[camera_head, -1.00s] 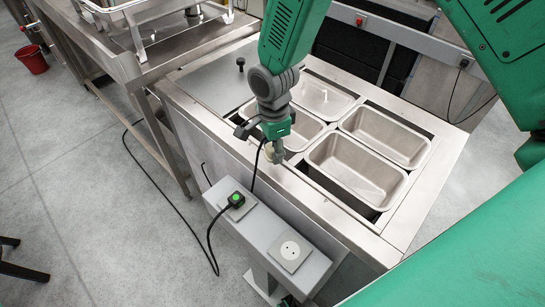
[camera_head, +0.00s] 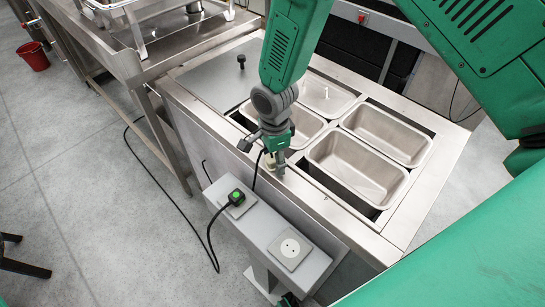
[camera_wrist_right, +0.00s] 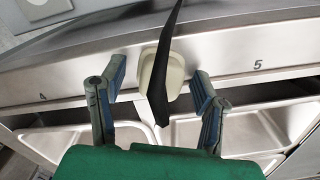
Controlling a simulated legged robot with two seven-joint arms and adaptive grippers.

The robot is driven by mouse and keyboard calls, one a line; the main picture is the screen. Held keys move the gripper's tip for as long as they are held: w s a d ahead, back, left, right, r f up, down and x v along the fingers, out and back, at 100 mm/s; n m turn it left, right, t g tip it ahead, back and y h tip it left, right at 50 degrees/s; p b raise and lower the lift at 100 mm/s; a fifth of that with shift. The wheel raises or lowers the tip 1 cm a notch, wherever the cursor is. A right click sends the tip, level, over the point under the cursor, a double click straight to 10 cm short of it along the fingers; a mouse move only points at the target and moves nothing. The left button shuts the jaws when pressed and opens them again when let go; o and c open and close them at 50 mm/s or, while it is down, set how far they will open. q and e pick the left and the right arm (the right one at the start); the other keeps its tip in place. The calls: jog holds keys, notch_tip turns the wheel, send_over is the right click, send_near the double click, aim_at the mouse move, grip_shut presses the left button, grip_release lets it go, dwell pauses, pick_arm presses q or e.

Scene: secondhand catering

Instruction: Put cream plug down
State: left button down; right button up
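The cream plug (camera_wrist_right: 172,75) is at the steel rim of the counter in the right wrist view, with a black cable (camera_wrist_right: 160,80) running across it. My right gripper (camera_wrist_right: 157,85) has its fingers spread on either side of the plug, with a gap visible on both sides. In the head view my right gripper (camera_head: 278,166) points down at the counter's front rim; the plug is mostly hidden beside it. Whether the plug's underside touches the steel is hidden. My left gripper is not recognisable in any view.
A steel counter (camera_head: 330,212) holds several open pans (camera_head: 358,165). A grey ledge in front has a black plug (camera_head: 237,199) with a green light in one socket and an empty socket (camera_head: 290,250). A cable loops down to the floor. The rim right of the gripper is clear.

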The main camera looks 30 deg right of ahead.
jog(key=shift+d, duration=0.1)
jog(key=shift+r, duration=0.6)
notch_tip(320, 180, up, 12)
jog(key=shift+f, duration=0.25)
